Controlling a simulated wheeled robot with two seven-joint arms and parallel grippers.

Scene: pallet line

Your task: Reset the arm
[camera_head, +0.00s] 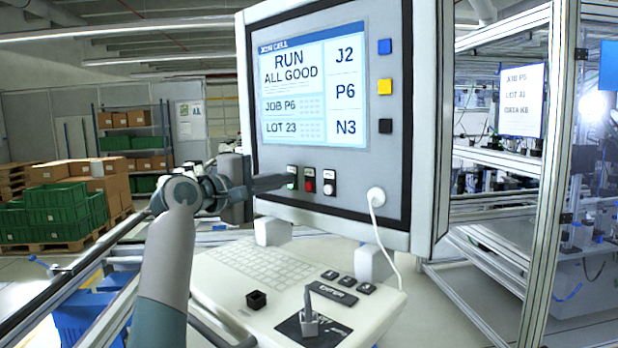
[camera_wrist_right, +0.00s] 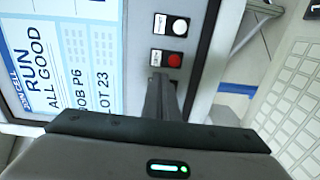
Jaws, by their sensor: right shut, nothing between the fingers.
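My right gripper (camera_head: 282,181) is in front of the lower left of the control panel (camera_head: 385,160). Its fingers are shut with nothing between them and point at the leftmost of three small push buttons. That button (camera_head: 292,171) is partly hidden by the fingertips; I cannot tell whether they touch it. Next to it are a red button (camera_head: 310,186) and a white button (camera_head: 329,188). In the right wrist view the shut fingers (camera_wrist_right: 160,98) reach toward the panel, beside the red button (camera_wrist_right: 174,60) and white button (camera_wrist_right: 180,25). My left gripper is out of view.
The screen (camera_head: 312,90) reads RUN, ALL GOOD, JOB P6, LOT 23. Below stands a keyboard console (camera_head: 230,280) with a small black block (camera_head: 256,299) and a grey lever (camera_head: 309,318). A white cable (camera_head: 388,245) hangs at the panel's right. Green crates (camera_head: 60,205) stand far left.

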